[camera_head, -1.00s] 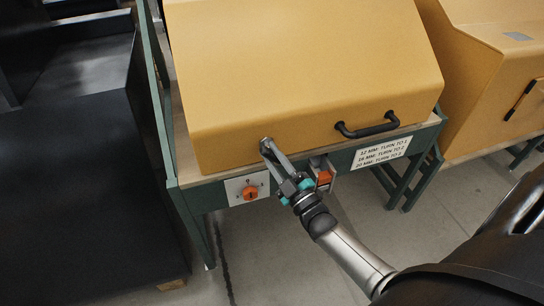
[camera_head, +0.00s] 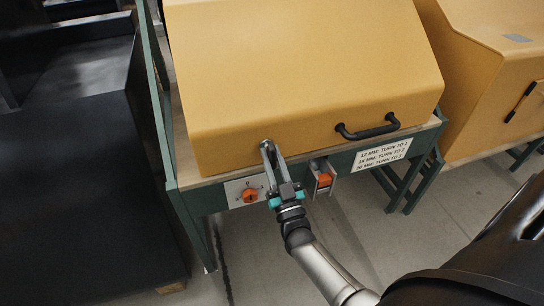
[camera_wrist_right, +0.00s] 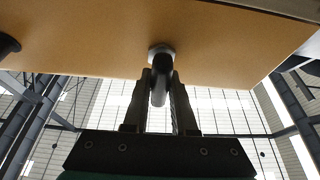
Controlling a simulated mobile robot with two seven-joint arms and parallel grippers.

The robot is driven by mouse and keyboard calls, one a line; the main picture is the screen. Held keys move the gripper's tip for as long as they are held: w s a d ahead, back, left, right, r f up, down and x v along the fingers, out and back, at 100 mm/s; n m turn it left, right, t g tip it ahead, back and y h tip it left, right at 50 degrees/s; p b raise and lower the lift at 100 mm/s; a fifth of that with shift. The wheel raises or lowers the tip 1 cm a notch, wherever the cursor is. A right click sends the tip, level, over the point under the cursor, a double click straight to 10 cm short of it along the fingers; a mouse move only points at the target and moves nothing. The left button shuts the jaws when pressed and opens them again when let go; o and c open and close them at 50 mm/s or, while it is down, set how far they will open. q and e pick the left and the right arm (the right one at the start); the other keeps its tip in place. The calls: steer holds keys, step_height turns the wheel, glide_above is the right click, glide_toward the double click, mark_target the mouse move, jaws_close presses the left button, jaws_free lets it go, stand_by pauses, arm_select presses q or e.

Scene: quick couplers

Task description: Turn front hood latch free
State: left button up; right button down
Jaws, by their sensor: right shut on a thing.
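The yellow hood (camera_head: 300,70) stands closed on a green-framed bench. The front hood latch (camera_head: 266,143) is a small grey fitting low on the hood's front face, left of the black handle. In the right wrist view the latch (camera_wrist_right: 159,85) shows as a round base with a dark lever hanging from it. My right gripper (camera_head: 272,154) is at the latch. In the wrist view its two fingers (camera_wrist_right: 160,90) are closed on either side of the lever. The fingers partly hide the latch in the head view. My left gripper is not in view.
A black handle (camera_head: 368,127) is on the hood's front. Below are an orange rotary switch (camera_head: 250,196), an orange part in a holder (camera_head: 324,180) and a white sign (camera_head: 382,154). Another yellow hood (camera_head: 500,75) stands right; a black block (camera_head: 85,170) stands left.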

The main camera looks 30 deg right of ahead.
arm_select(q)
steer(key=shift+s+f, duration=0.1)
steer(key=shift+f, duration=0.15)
arm_select(e)
steer(key=shift+m, duration=0.3)
steer(key=c, duration=0.7)
jaws_free()
arm_select(q)
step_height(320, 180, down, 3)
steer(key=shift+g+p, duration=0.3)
steer(key=shift+p, duration=0.4)
arm_select(e)
steer(key=v, duration=1.5)
steer(key=shift+s+a, duration=0.1)
steer(key=shift+a, duration=0.1)
